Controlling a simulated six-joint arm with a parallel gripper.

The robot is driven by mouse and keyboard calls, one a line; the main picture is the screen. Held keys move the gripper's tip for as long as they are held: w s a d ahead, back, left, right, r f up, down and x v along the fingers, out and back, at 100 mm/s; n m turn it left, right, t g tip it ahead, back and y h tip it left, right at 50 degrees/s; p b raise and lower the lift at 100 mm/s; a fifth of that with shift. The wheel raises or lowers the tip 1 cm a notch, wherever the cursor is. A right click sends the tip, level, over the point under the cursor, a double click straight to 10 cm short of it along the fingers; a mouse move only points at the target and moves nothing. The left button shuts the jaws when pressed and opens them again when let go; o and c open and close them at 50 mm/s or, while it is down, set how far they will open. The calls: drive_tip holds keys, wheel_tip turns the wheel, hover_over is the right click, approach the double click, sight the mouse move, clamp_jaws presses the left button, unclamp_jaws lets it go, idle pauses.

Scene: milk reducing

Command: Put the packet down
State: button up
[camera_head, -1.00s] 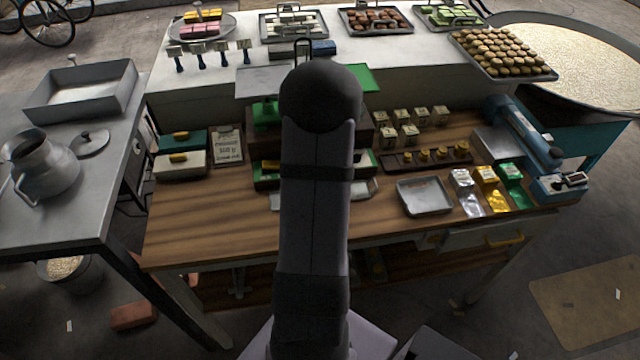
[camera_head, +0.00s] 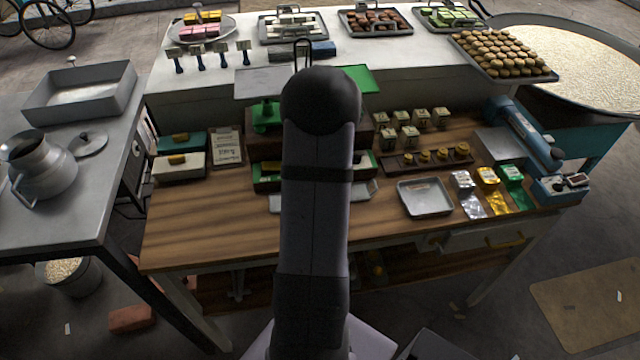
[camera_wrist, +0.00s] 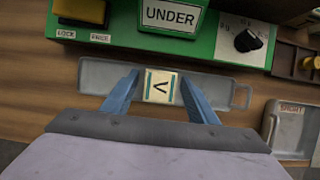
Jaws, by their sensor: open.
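The packet (camera_wrist: 160,87), a small pale block with teal edges and a dark V-like mark, shows in the wrist view over a long grey tray (camera_wrist: 222,92). My gripper (camera_wrist: 158,80) is open, with one blue finger on each side of the packet. Whether the packet rests on the tray or either finger touches it I cannot tell. In the head view my arm hides the gripper and the packet. The tray lies in front of a green machine (camera_wrist: 190,38) with an UNDER sign.
A second grey tray (camera_wrist: 288,130) marked SHORT is to the right; it also shows in the head view (camera_head: 425,197). Several similar blocks (camera_head: 410,132) stand behind it. Foil pouches (camera_head: 488,178) are further right. Bare wooden bench (camera_head: 200,225) lies at front left.

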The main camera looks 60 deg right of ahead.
drive_tip(key=shift+r, duration=0.45)
drive_tip(key=p+v, duration=0.1)
drive_tip(key=v, duration=1)
drive_tip(key=shift+s+a+r, duration=0.15)
drive_tip(key=w+a+f+n+y, duration=0.1)
drive_tip(key=w+a+n, duration=0.2)
drive_tip(key=a+n, duration=0.75)
drive_tip(key=w+a+n+y, duration=0.2)
drive_tip(key=w+a+n, duration=0.1)
drive_tip(key=a+n, duration=0.8)
drive_tip(key=s+a+n+g, duration=0.1)
drive_tip(key=s+a+n, duration=0.2)
drive_tip(key=a+n, duration=0.4)
drive_tip(key=s+a+f+n+g, duration=0.1)
drive_tip(key=a+n, duration=0.6)
drive_tip(key=n, duration=0.9)
drive_tip(key=s+g, duration=0.1)
drive_tip(key=s, duration=0.1)
drive_tip(key=shift+s+a+n, duration=0.15)
drive_tip(key=shift+s+n, duration=0.2)
drive_tip(key=shift+s, duration=0.05)
drive_tip(key=shift+f, duration=0.15)
